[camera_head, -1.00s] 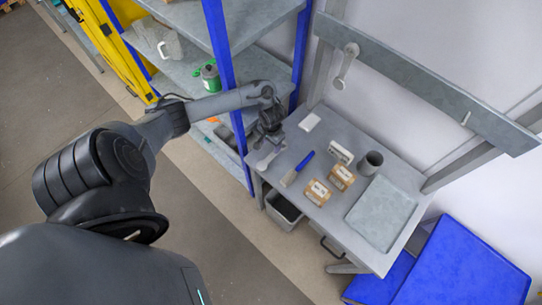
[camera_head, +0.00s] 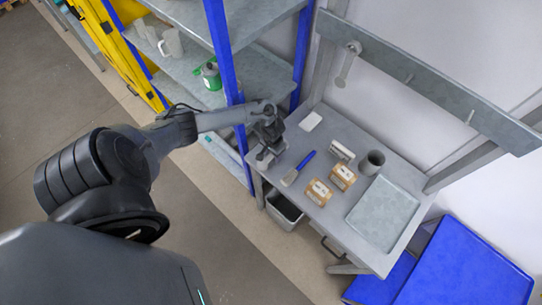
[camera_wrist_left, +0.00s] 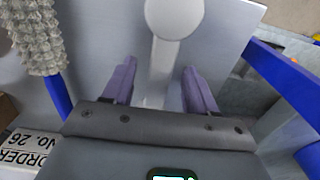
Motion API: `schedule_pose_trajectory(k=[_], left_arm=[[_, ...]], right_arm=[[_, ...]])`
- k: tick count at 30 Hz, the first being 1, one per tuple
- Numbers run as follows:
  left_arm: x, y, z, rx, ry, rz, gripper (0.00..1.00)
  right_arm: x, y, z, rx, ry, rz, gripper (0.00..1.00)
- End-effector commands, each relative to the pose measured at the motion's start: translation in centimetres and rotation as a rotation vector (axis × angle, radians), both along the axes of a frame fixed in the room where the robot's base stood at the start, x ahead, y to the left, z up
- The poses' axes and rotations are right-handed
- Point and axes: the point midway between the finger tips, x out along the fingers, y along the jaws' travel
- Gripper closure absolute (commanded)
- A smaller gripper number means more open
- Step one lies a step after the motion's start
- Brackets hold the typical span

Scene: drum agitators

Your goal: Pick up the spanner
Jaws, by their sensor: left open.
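The pale grey spanner lies on the grey workbench (camera_head: 335,222) near its left end. In the left wrist view the spanner's (camera_wrist_left: 174,14) round end is at the top and its shaft runs down between my fingers. My left gripper (camera_head: 267,156) is low over the bench's left end and hides most of the spanner in the head view. In the left wrist view the left gripper's (camera_wrist_left: 159,70) two fingers are open, one on each side of the shaft. I cannot tell whether they touch it. My right gripper is in neither view.
A blue-handled brush (camera_head: 305,160) lies just right of the gripper. Two cardboard boxes (camera_head: 318,192), a label block (camera_head: 341,150), a dark cup (camera_head: 372,161) and a tray (camera_head: 384,212) stand further right. A blue shelf post (camera_head: 233,90) is close to my arm. A similar tool (camera_head: 346,66) hangs on the wall rail.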

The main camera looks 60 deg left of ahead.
Motion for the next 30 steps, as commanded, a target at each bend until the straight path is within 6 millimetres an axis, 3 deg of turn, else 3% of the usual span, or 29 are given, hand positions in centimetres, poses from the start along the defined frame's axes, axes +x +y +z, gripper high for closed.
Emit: schedule_pose_trajectory(k=[3, 14, 30], left_arm=[[0.0, 0.0, 0.0, 0.0, 0.0, 0.0, 0.44], [0.0, 0.0, 0.0, 0.0, 0.0, 0.001, 0.99], [0.0, 0.1, 1.1, 0.0, -0.001, 0.001, 1.0]], right_arm=[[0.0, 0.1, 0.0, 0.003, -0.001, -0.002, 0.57], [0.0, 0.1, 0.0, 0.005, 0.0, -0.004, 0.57], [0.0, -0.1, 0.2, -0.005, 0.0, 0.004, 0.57]])
